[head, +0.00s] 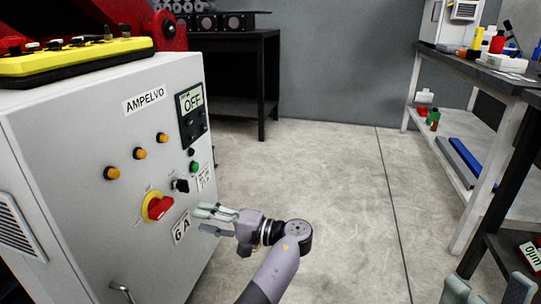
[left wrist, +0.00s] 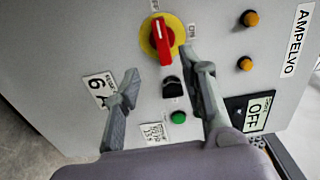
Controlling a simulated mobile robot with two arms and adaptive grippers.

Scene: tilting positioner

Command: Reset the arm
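The grey control cabinet (head: 75,150), labelled AMPELVO, stands at the left in the head view. Its front has a red rotary switch on a yellow disc (head: 159,207), a black selector knob (head: 180,185), a green button (head: 194,167) and a display reading OFF (head: 192,103). My left gripper (head: 206,220) is open and empty in front of the panel's lower right. In the left wrist view its spread fingers (left wrist: 158,72) frame the black knob (left wrist: 172,87), with the red switch (left wrist: 164,42) beyond. Contact cannot be told. My right gripper (head: 488,292) shows only its parted fingertips at the bottom right.
Orange lamps (head: 140,153) and a lower handle (head: 121,291) are on the cabinet front. A yellow control pendant (head: 75,60) lies on its top. A workbench with a shelf (head: 455,165) stands at the right. The concrete floor (head: 330,170) between is clear.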

